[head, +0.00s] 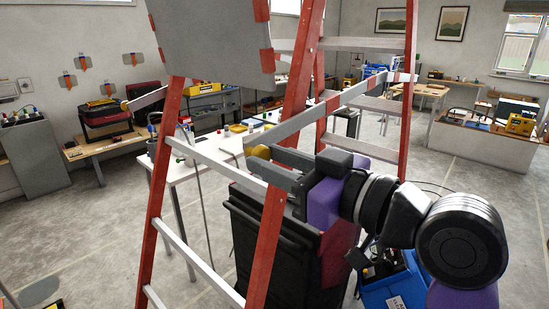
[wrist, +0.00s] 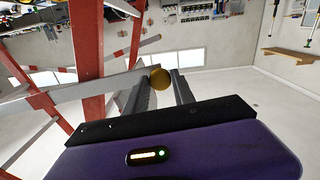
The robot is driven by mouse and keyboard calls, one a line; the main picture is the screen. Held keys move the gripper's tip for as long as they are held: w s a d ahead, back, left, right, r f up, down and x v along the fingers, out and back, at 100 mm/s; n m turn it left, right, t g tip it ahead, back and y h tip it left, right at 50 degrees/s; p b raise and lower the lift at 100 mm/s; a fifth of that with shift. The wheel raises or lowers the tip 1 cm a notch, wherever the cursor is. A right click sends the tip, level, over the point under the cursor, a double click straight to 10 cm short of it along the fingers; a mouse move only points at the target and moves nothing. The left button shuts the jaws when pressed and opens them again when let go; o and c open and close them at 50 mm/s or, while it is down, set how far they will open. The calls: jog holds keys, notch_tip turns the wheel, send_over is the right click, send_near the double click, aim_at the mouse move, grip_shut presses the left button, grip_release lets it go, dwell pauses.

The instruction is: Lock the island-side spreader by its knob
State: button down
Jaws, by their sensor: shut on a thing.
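A red stepladder (head: 280,190) stands open in front of me. A pale spreader bar (head: 318,117) runs along its near side, and in the wrist view this bar (wrist: 95,90) reaches the fingertips. A yellow knob (head: 258,152) sits by the bar's lower left end. My gripper (head: 252,158) comes from the right, with its fingers at the knob. In the wrist view the round golden knob (wrist: 160,77) sits between the fingertips of my gripper (wrist: 158,82), which is shut on it.
A black bin (head: 262,240) and a blue crate (head: 395,285) stand on the floor below my arm. A white table (head: 190,172) with small items is behind the ladder. The ladder's red rails stand close to my gripper. Open floor lies at the right.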

jog(key=shift+r+m+p, duration=0.7)
jog(key=shift+r+p, duration=0.05)
jog(key=shift+r, duration=0.35)
jog(key=c, duration=1)
grip_release()
jog(key=shift+c, duration=0.2)
jog(key=b+v, duration=0.2)
jog(key=v, duration=0.5)
jog(key=shift+s+d, duration=0.3)
